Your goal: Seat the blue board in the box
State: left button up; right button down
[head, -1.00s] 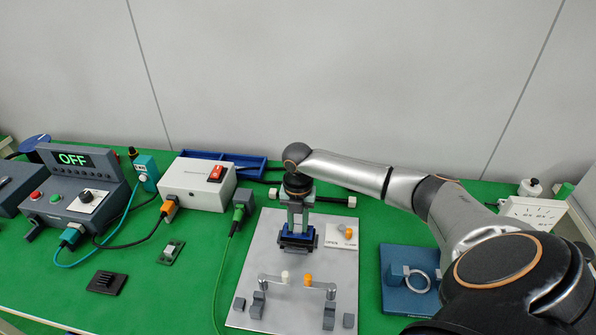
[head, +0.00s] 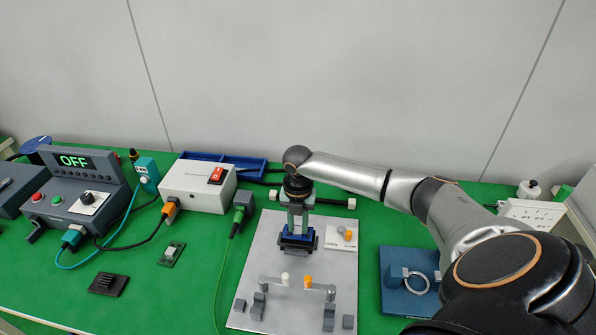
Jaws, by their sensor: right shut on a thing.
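The blue board (head: 298,236) shows as a small blue piece low between the fingers of my right gripper (head: 297,230). My right gripper points straight down and is shut on the blue board. Under it is a dark box (head: 297,248) on the light grey plate (head: 262,235). The board is at the box's top; the gripper hides much of both, and I cannot tell how deep the board sits. My left gripper is not in view.
A bar with a white and an orange knob (head: 307,281) stands in front of the box. A blue block with a ring (head: 412,281) is to the right. A green cable (head: 224,270) runs left of the plate.

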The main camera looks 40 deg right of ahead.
aim_at(298, 230)
jog(key=shift+p, duration=0.75)
dwell(0.8)
jog(key=shift+f+b, duration=0.85)
jog(key=shift+f, duration=0.8)
jog(key=c, duration=0.6)
grip_release()
jog(key=shift+r, duration=0.1)
notch_tip(298, 230, up, 12)
jog(key=shift+r, duration=0.2)
dwell(0.3)
